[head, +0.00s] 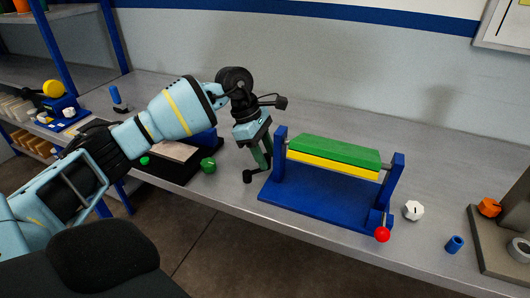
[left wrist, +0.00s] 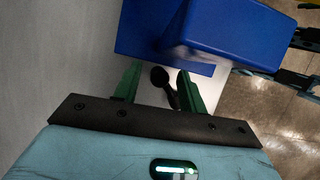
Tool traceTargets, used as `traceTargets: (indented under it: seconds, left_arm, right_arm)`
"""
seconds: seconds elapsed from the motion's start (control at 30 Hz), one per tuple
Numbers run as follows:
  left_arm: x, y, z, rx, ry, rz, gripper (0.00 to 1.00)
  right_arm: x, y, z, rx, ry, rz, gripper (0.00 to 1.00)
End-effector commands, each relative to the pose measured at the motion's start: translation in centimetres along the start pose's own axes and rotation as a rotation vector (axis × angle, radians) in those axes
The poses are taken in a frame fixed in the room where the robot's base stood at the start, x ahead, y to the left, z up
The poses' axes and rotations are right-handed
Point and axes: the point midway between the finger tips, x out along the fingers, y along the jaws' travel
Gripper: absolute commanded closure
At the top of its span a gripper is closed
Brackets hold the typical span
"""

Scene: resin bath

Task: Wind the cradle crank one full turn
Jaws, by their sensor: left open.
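The cradle has a blue base (head: 325,205) with two blue uprights. A green and yellow bar (head: 335,155) spans them. A black crank with a round knob (head: 248,177) sits at the cradle's left end. A red ball knob (head: 382,235) is on its right front. My left gripper (head: 262,160) points down beside the left upright, close to the black crank. In the left wrist view its green fingers (left wrist: 158,88) are apart, with the black knob (left wrist: 160,76) showing between them. Contact cannot be told. The blue cradle (left wrist: 215,35) fills the top of that view. My right gripper is not in view.
A green knob (head: 208,165) and a black tray (head: 165,168) lie left of the cradle. A white knob (head: 413,210), blue cylinder (head: 455,244) and grey plate (head: 490,255) with an orange knob (head: 489,207) are to the right. The bench behind the cradle is clear.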

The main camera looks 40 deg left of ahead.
Motion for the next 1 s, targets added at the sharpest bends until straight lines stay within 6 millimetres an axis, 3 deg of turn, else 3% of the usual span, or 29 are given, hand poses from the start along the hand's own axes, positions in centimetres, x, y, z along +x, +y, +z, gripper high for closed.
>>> traceTargets:
  seconds: [0.03, 0.33, 0.97, 1.0]
  left_arm:
    - [-0.01, 0.0, -0.01, 0.0, 0.0, 0.0, 0.61]
    - [-0.05, 0.0, -0.01, 0.0, 0.0, 0.0, 1.0]
    - [0.1, -0.43, 0.37, 0.112, 0.0, -0.046, 1.0]
    - [0.1, -0.42, 0.38, 0.112, 0.0, -0.046, 0.75]
  right_arm:
    - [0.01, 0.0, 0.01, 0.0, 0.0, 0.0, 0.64]
    - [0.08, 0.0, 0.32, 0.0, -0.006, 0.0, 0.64]
    - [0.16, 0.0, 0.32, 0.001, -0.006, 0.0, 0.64]
    - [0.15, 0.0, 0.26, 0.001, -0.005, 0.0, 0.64]
